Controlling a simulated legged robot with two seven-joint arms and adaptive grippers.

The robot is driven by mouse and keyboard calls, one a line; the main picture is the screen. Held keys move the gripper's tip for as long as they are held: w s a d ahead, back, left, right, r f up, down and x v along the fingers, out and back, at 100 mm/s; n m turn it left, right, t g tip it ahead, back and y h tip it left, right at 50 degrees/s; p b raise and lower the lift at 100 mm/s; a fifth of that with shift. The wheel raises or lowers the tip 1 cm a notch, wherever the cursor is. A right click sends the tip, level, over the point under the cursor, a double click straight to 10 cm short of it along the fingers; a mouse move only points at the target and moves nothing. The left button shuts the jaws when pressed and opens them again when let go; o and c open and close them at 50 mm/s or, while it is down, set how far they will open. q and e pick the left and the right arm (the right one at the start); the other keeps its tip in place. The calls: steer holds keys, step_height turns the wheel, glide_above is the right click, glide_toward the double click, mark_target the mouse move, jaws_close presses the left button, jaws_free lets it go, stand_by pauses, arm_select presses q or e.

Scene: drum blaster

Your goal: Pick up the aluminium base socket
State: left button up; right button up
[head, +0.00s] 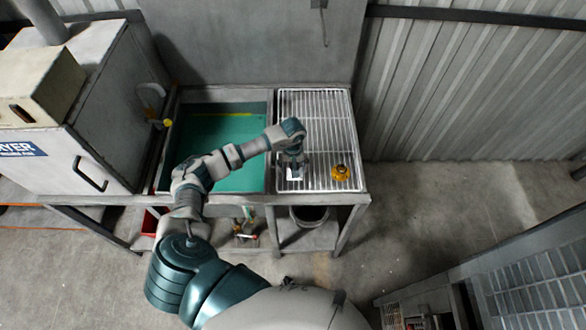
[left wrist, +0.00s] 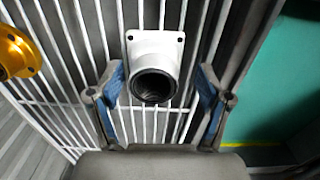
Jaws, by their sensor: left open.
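The aluminium base socket, a pale whitish part with a square flange and a round dark opening, lies on the wire rack. In the left wrist view the socket (left wrist: 152,52) sits between the fingers of my left gripper (left wrist: 160,88), with its opening facing the camera. The fingers are open, with a visible gap on each side of it. In the head view my left gripper (head: 295,166) points down over the rack, and only part of the pale socket (head: 294,174) shows beneath it. My right gripper is not in view.
The wire rack (head: 318,120) tops the right side of the bench. A yellow-orange part (head: 340,173) stands on it, right of the socket. A basin with a green interior (head: 220,135) is to the left. A large grey machine (head: 75,150) stands further left.

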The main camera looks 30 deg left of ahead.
arm_select(q)
steer(key=shift+d, duration=0.35)
steer(key=shift+c, duration=0.7)
steer(key=shift+d, duration=0.15)
steer(key=c, duration=0.4)
steer(key=shift+d, duration=0.1)
steer(key=c, duration=0.8)
steer(key=shift+c, duration=0.2)
steer(key=shift+a, duration=0.25)
